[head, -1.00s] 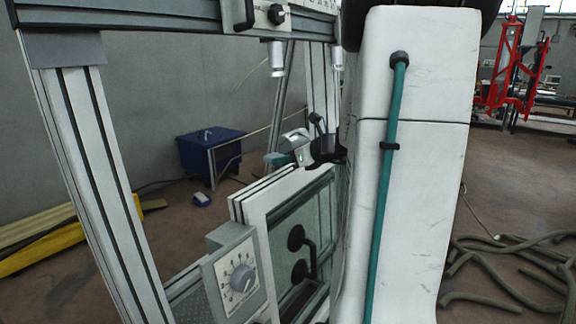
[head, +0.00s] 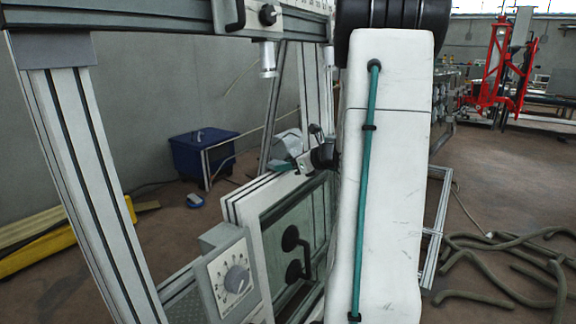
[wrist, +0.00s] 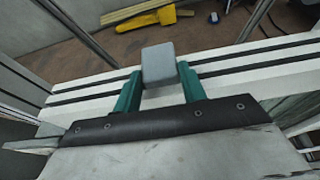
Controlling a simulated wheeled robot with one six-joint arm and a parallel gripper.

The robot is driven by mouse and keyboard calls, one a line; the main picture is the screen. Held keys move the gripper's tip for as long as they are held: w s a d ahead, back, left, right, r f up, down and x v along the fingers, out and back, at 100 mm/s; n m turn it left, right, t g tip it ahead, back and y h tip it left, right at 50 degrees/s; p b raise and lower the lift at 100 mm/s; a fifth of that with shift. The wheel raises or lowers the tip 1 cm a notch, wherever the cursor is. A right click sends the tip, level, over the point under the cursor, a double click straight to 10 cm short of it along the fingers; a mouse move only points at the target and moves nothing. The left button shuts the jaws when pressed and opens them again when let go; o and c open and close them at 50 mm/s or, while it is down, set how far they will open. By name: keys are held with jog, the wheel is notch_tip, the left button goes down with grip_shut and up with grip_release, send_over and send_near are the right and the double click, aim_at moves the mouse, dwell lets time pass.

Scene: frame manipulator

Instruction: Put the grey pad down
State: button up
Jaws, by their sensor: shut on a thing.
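The grey pad (wrist: 159,64) is a small grey block in the wrist view. My gripper (wrist: 158,85) has its two teal fingers on either side of the pad and is shut on it. The pad shows over a white frame beam with dark grooves (wrist: 235,58); I cannot tell whether it touches the beam. In the head view my gripper is partly hidden behind my arm, near the top edge of the white framed panel (head: 240,205). The pad cannot be made out clearly there.
A dial box (head: 232,280) and a panel with black handles (head: 291,239) stand below. A grooved upright (head: 85,170) rises at left. A blue bin (head: 205,155) and yellow beam (head: 40,250) lie behind. Hoses (head: 500,255) cover the floor at right.

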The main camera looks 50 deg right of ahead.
jog(key=shift+f, duration=0.45)
jog(key=o, duration=1)
jog(key=shift+r, duration=0.1)
